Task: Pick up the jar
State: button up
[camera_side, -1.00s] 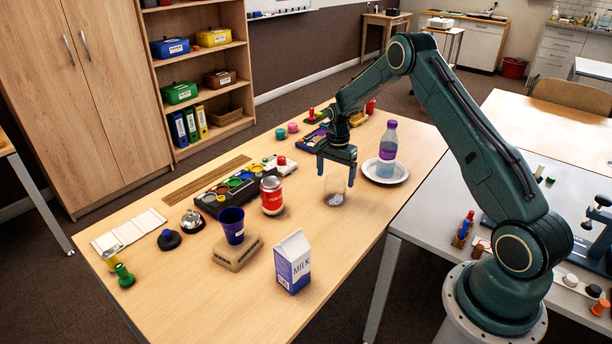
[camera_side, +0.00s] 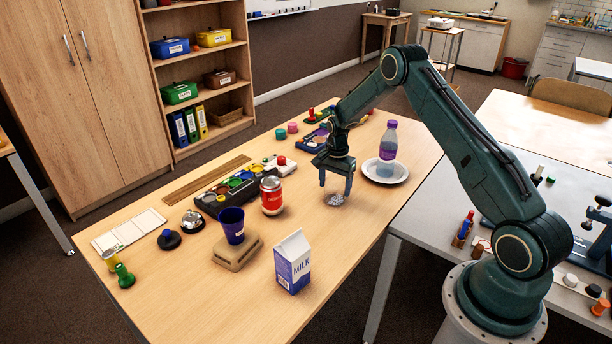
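The jar (camera_side: 335,199) is a small clear glass vessel with greyish contents at its bottom. It stands upright on the wooden table, left of the white plate. My gripper (camera_side: 335,186) points down with one finger on each side of the jar. The fingers and the gripper body cover much of the jar's upper part. The fingers are apart with the jar between them; I cannot tell whether they touch the glass.
A purple-capped bottle (camera_side: 388,147) stands on the white plate (camera_side: 402,175) close right of my gripper. A red can (camera_side: 271,196), milk carton (camera_side: 293,262) and blue cup (camera_side: 232,226) stand to the left. The table's front middle is clear.

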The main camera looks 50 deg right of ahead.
jog(key=c, duration=0.7)
jog(key=shift+c, duration=0.2)
jog(key=shift+r, duration=0.15)
notch_tip(320, 180, up, 20)
dwell(0.6)
